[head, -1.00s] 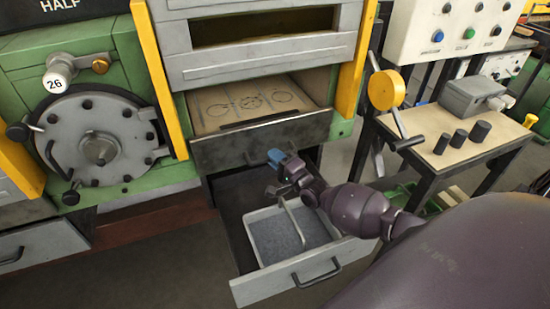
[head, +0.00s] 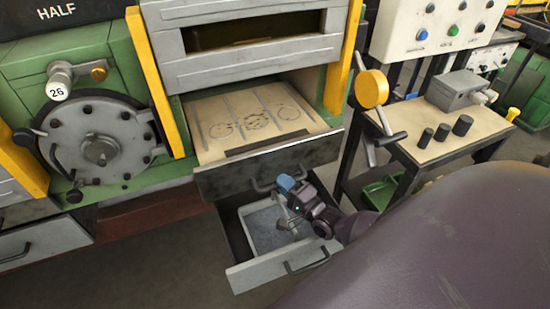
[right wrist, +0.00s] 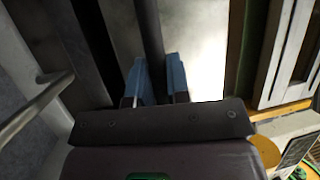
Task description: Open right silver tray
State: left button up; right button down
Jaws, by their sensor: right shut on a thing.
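The upper silver-grey tray (head: 270,168), with a tan floor bearing dark round outlines, is pulled partly out of the furnace front below the grey panels. Its dark bar handle (head: 262,186) shows beside my right gripper (head: 286,184). My left gripper is not in view.
A lower drawer (head: 282,270) stands open beneath my right arm, with a pale bin (head: 268,238) inside. A yellow-knobbed lever (head: 371,88) and a bench (head: 430,152) with dark cylinders stand at the right. Floor at front left is clear.

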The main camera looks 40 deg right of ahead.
pick_arm(q)
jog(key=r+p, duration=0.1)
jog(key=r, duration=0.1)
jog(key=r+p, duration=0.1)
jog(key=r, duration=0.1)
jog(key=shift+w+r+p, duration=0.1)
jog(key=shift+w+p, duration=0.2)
jog(key=shift+p, duration=0.05)
pick_arm(e)
jog(key=s+a, duration=0.3)
jog(key=s, duration=1.3)
jog(key=shift+a, duration=0.4)
jog(key=c, duration=1.1)
grip_release()
pick_arm(q)
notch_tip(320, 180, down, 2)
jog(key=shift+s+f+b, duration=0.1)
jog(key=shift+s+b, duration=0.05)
jog(key=shift+b, duration=0.75)
pick_arm(e)
jog(key=v, duration=1.1)
